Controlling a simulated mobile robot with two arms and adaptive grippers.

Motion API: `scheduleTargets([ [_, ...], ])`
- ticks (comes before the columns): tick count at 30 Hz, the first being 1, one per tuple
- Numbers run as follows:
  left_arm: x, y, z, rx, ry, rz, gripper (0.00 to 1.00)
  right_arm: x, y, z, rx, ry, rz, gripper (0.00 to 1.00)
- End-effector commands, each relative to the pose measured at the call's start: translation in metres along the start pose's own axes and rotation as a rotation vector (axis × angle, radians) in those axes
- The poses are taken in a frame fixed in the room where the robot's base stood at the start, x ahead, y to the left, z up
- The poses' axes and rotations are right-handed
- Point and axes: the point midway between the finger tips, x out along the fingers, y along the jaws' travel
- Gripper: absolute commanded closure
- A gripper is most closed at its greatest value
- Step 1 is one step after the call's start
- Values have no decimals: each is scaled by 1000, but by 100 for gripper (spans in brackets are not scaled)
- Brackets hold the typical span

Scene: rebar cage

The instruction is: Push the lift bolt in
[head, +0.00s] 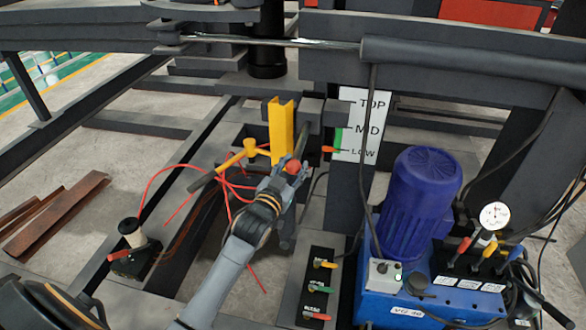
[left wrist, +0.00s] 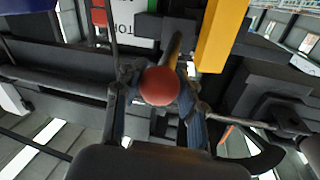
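The lift bolt appears to be the rod with a red ball knob (head: 293,167), beside the yellow upright (head: 281,130). My left gripper (head: 283,178) is at this knob. In the left wrist view the red ball (left wrist: 160,85) sits between the two fingers (left wrist: 158,100), with its rod running away behind it past the yellow upright (left wrist: 220,35). The right finger looks close to the ball; a narrow gap seems to show on the left. I cannot tell whether the fingers press on it. My right gripper is not in view.
A TOP/MID/LOW board (head: 362,124) stands behind right. Dark beams surround the spot.

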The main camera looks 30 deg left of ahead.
Motion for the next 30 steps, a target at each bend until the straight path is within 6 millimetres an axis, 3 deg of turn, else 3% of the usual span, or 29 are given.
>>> scheduleTargets([
  [1, 0, -1, -2, 0, 3, -1, 49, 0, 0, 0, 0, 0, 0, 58],
  [3, 0, -1, -1, 1, 2, -1, 39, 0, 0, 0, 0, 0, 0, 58],
  [14, -5, 0, 1, 0, -1, 0, 39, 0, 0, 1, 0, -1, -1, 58],
  [17, -17, 0, 1, 0, -1, 0, 39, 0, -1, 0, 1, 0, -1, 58],
  [30, -102, 0, 1, 0, -2, -1, 39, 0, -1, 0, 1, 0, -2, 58],
])
